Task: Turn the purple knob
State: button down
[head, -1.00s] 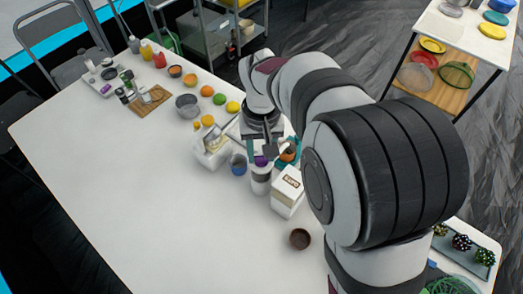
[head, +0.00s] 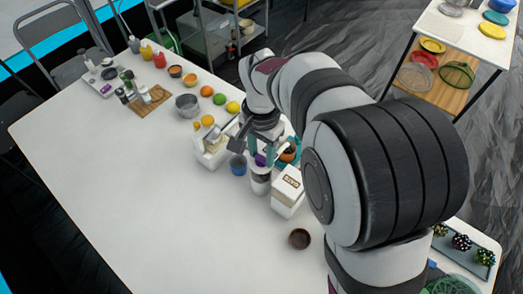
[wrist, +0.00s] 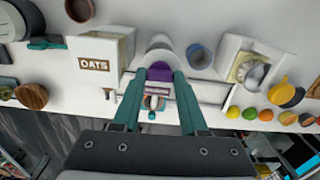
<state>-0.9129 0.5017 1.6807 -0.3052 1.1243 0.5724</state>
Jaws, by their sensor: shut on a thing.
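The purple knob (head: 260,160) sits on top of a white cylindrical device (head: 261,175) near the table's right side. In the wrist view the knob (wrist: 160,73) lies between the tips of my teal fingers, and the white body (wrist: 160,46) shows beyond it. My gripper (wrist: 160,76) is shut on the knob. In the head view my gripper (head: 261,153) reaches down onto the knob from behind, and its fingers hide part of it.
An oats box (head: 287,191) stands close on the right of the device. A blue cup (head: 238,165) and a white appliance (head: 212,150) stand on its left. A brown bowl (head: 300,239) is in front. The table's left front is clear.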

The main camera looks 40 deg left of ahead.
aim_at(262, 157)
jog(key=shift+r, duration=0.1)
dwell(0.3)
jog(key=shift+c, duration=2.2)
grip_release()
notch_tip(262, 157, up, 16)
